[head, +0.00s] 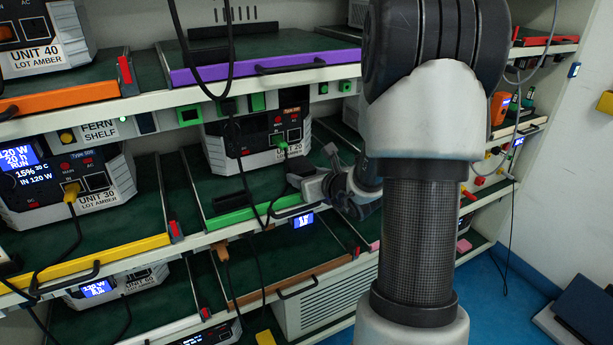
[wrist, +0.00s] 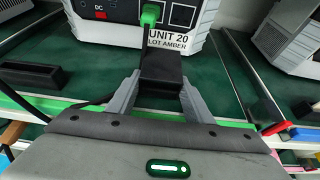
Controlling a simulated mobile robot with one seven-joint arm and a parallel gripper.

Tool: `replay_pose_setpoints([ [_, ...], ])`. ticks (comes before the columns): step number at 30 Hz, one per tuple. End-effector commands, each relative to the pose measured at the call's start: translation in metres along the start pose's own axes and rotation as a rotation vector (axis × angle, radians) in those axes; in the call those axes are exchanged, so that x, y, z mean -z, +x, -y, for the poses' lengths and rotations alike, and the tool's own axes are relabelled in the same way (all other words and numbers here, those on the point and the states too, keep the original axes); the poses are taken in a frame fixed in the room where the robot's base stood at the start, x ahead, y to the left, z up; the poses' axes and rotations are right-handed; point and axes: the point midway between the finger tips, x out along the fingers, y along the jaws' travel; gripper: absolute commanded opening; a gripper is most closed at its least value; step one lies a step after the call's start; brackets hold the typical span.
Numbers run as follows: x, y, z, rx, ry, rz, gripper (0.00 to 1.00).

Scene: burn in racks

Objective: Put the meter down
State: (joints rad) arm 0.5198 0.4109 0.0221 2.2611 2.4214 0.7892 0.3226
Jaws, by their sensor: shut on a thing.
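My gripper (wrist: 158,95) is shut on a black block, taken to be the meter (wrist: 161,70), between its two grey fingers. The block's face is turned away from me and no display shows on it. In the head view my gripper (head: 310,180) is over the front of the green-edged shelf tray, just before a grey and black unit (head: 258,138). The unit also shows in the wrist view (wrist: 192,12), labelled UNIT 20, with a green plug (wrist: 150,14) in its front. I cannot tell whether the block touches the tray or the unit.
A black slotted holder (wrist: 32,76) stands on the tray to the left in the wrist view. Black cables (head: 236,130) hang in front of the racks. UNIT 30 (head: 75,190) sits to the left.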

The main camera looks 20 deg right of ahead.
Motion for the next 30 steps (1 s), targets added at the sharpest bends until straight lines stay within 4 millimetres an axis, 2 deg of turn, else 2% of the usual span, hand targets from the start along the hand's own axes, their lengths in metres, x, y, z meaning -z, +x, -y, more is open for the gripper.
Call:
replay_pose_setpoints([
  [3,0.004,0.002,0.000,0.000,-0.001,0.001,0.11],
  [4,0.004,0.002,0.000,0.000,0.000,0.000,0.48],
  [7,0.003,0.001,0.001,0.001,0.000,0.000,0.65],
  [19,-0.003,-0.002,0.001,0.001,0.000,0.000,0.65],
  [23,-0.002,-0.023,0.002,0.004,0.000,0.000,0.65],
  [30,-0.003,-0.077,0.001,0.004,0.001,0.002,0.65],
])
